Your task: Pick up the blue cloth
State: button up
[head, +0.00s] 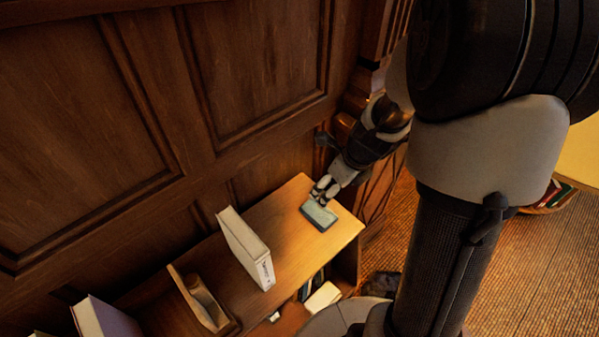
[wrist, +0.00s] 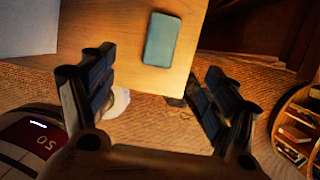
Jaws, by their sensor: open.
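The blue cloth (head: 319,214) is a small, flat, pale blue-green folded block lying on the right end of the wooden shelf top (head: 283,222). In the wrist view the cloth (wrist: 162,40) lies near the edge of the shelf top (wrist: 188,22), beyond and between my fingers. My gripper (head: 322,190) is in the head view just behind the cloth, close to its far edge. In the wrist view my gripper (wrist: 158,85) is open, its two dark fingers wide apart with nothing between them. I cannot tell whether a finger touches the cloth.
A white upright book (head: 247,248) stands on the shelf top left of the cloth. A wooden holder (head: 200,298) and another book (head: 105,318) are further left. The panelled wall (head: 150,110) rises close behind. More books sit on the shelf below. Carpet lies to the right.

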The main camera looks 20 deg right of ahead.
jog(key=b, duration=0.6)
send_over(318, 211)
jog(key=s, duration=0.2)
notch_tip(318, 211, down, 12)
jog(key=shift+w+d+r, duration=0.1)
jog(key=shift+w+d, duration=0.05)
jog(key=b+x, duration=0.2)
jog(key=x, duration=0.1)
jog(key=b+x, duration=0.1)
jog(key=x, duration=0.1)
jog(key=shift+d+f, duration=0.2)
jog(key=shift+d, duration=0.05)
jog(key=shift+r, duration=0.1)
jog(key=shift+c, duration=0.5)
jog(key=c, duration=1)
jog(key=shift+r, duration=0.15)
notch_tip(318, 211, up, 20)
jog(key=p, duration=1)
